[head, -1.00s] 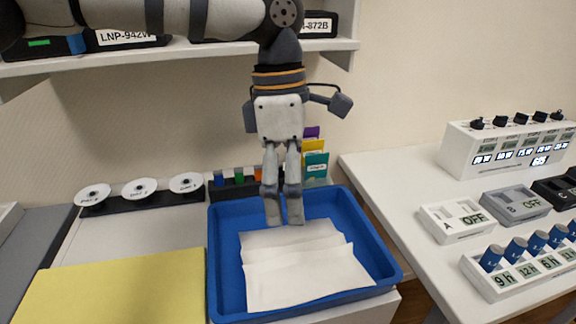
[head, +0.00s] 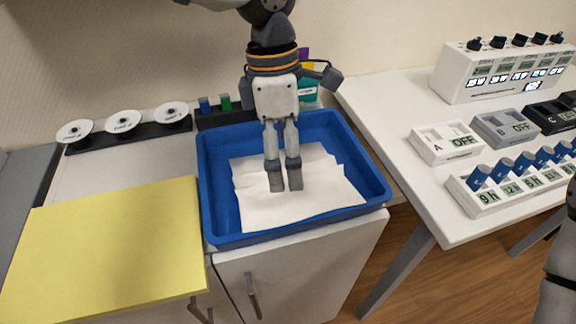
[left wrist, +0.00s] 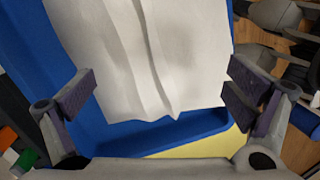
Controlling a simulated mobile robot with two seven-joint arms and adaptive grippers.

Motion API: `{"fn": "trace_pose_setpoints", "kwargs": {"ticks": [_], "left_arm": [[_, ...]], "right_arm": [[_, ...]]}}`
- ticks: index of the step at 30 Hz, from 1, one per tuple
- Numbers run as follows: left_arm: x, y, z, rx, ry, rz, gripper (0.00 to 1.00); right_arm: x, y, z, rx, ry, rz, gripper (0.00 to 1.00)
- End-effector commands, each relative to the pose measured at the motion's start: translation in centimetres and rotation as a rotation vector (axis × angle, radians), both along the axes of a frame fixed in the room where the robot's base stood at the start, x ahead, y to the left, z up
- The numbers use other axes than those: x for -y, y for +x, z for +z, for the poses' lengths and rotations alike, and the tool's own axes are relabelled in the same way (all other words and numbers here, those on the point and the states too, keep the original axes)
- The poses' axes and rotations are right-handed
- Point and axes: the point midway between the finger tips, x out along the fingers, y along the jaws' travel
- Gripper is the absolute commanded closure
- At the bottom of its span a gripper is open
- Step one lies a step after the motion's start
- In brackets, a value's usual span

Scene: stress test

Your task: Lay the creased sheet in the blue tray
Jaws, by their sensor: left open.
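The white creased sheet (head: 310,200) lies inside the blue tray (head: 222,240), with fold ridges across it. In the left wrist view the sheet (left wrist: 160,60) fills the middle, and the tray floor and wall (left wrist: 150,138) show around it. My left gripper (head: 286,190) points down over the middle of the sheet. In the left wrist view its fingers (left wrist: 160,95) are spread wide with nothing between them. Whether the fingertips touch the sheet cannot be told. My right gripper is not in view; only part of my right arm shows at the right edge.
A yellow board (head: 110,250) lies left of the tray. Behind stand white discs on a black rack (head: 122,125) and a holder with coloured bottles (head: 225,115). A white table (head: 400,110) at right carries switch boxes and a timer rack (head: 510,180).

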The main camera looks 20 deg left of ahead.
Motion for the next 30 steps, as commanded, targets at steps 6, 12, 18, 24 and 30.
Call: {"fn": "trace_pose_setpoints", "kwargs": {"ticks": [6, 12, 18, 24, 30], "left_arm": [[0.4, -0.3, -3.0, -0.001, 0.001, -0.001, 0.02], [0.5, -0.4, -3.7, 0.0, 0.0, -0.001, 0.02], [0.5, -0.4, -3.7, 0.001, -0.001, -0.001, 0.02], [0.5, -0.4, -3.7, 0.001, 0.0, -0.001, 0.48], [0.5, -0.5, -3.9, -0.004, 0.001, -0.001, 0.87]], "right_arm": [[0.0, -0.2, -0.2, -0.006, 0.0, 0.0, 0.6], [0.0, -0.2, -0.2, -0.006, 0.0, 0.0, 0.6], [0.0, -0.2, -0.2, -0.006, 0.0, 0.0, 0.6], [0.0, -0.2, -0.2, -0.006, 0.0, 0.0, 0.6], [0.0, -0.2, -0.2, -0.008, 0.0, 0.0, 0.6]]}}
